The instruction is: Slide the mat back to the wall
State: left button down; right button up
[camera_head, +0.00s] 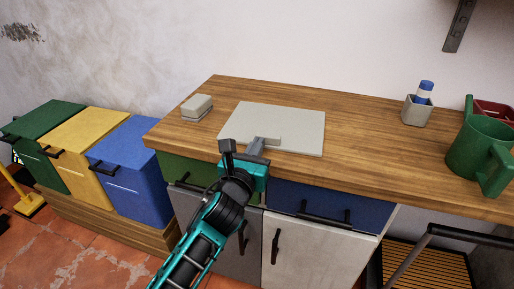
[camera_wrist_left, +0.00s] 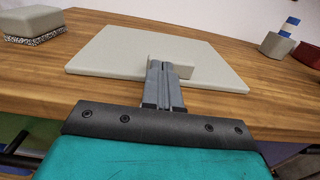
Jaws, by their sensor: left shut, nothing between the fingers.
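The mat (camera_head: 298,119) is a pale grey-green flat slab on the wooden counter, with bare wood between it and the wall behind. A low raised block (camera_head: 265,132) of the same colour stands near its front edge. The mat also shows in the left wrist view (camera_wrist_left: 215,63), with the block (camera_wrist_left: 205,73) at its near side. My left gripper (camera_head: 258,144) is shut and empty, its fingertips at the front side of the block. In the left wrist view the fingers (camera_wrist_left: 165,80) lie together over the mat's front edge; I cannot tell whether they touch the block. My right gripper is not in view.
A grey sponge-like block (camera_head: 197,107) lies left of the mat. A small pot with a blue-and-white item (camera_head: 418,108) and a green watering can (camera_head: 480,152) stand to the right. The counter (camera_head: 365,137) between mat and pot is clear. A bracket (camera_head: 459,25) is on the wall.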

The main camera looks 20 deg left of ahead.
pick_arm(q)
jog(key=shift+w, duration=0.2)
jog(key=shift+w+d, duration=0.1)
jog(key=shift+w, duration=1.75)
